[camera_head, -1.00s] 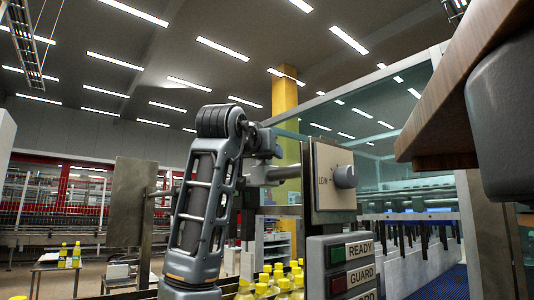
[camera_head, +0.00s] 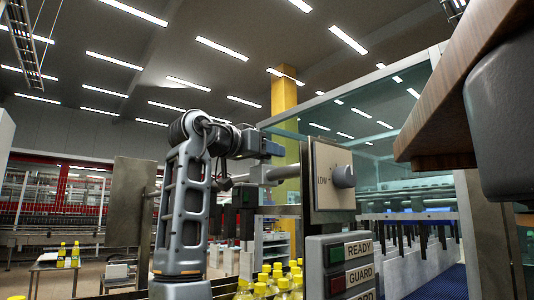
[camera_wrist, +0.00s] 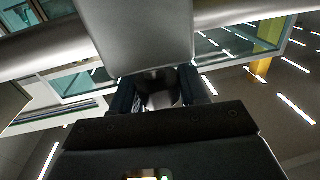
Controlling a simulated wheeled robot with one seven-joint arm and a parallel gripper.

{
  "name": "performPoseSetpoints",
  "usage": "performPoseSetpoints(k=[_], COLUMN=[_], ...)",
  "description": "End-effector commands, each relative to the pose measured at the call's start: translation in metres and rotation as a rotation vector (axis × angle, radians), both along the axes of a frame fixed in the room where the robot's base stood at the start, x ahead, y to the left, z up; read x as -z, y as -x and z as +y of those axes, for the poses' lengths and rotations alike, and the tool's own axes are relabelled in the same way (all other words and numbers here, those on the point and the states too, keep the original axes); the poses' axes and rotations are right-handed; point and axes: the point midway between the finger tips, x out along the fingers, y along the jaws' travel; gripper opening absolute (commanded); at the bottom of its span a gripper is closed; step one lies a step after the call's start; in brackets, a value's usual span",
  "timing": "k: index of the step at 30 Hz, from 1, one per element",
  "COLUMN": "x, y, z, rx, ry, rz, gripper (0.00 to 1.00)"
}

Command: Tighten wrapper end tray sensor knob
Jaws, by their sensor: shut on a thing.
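In the wrist view, my gripper (camera_wrist: 158,100) has its two dark fingers shut on a round, dark grey knob (camera_wrist: 163,96). The knob sits under a grey block (camera_wrist: 140,35), which hides its upper end. My arm covers part of this area, and the knob and grip cannot be made out clearly there.
A steel panel (camera_head: 325,160) with a grey dial stands to the right, above a READY/GUARD light box (camera_head: 340,268). Yellow-capped bottles (camera_head: 270,285) stand low in the middle. A steel plate (camera_head: 130,210) stands to the left. A wooden edge (camera_head: 450,110) overhangs at right.

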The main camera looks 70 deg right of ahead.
Motion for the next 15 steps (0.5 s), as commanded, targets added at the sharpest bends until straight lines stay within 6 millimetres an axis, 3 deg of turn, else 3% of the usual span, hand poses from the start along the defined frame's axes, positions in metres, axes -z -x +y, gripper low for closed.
performPoseSetpoints(k=[15], x=[-0.0023], y=[0.0052], z=[0.004], rx=[0.495], ry=[0.004], rz=[0.003], gripper=[0.13])
